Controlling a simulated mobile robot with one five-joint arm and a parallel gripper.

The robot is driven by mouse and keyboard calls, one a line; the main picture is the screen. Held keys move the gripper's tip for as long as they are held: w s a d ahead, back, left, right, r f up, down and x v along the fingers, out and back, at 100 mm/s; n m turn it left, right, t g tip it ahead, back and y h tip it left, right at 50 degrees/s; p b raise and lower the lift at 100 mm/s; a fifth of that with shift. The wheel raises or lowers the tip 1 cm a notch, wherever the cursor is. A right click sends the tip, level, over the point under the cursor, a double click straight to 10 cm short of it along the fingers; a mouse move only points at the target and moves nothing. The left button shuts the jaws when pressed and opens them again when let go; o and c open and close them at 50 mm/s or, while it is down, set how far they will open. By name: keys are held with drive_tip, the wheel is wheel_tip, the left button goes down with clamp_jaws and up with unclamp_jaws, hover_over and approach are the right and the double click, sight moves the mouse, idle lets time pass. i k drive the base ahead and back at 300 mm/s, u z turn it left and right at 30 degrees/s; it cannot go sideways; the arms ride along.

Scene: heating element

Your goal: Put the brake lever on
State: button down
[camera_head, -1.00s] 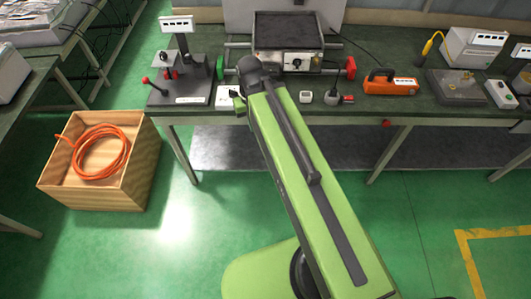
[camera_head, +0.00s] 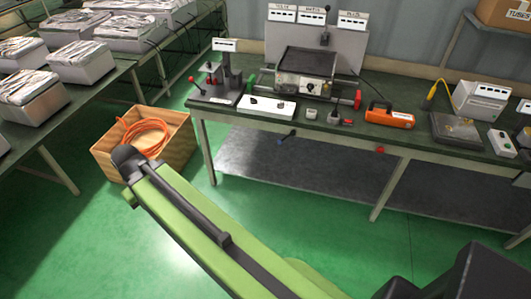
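I cannot tell for sure which part is the brake lever. A lever with a dark knob (camera_head: 325,35) stands at the panel behind the heater. A red-tipped lever (camera_head: 191,79) is on the press-like stand at the bench's left end. My green arm link reaches up to the left, its black joint overlapping the box on the floor. A black part at the lower right seems to be mine. No gripper fingers show.
The workbench (camera_head: 420,144) holds a heater with a dark top (camera_head: 306,62), a white control box (camera_head: 267,110) and an orange tool (camera_head: 390,118). A wooden box (camera_head: 178,130) with orange hose stands on the floor. Green floor before the bench is free.

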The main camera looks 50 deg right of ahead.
sight(293, 132)
drive_tip(key=z, duration=0.6)
drive_tip(key=i, duration=1.15)
drive_tip(key=u, duration=0.4)
drive_tip(key=k, duration=0.75)
drive_tip(key=z, duration=0.2)
drive_tip(key=i, duration=0.7)
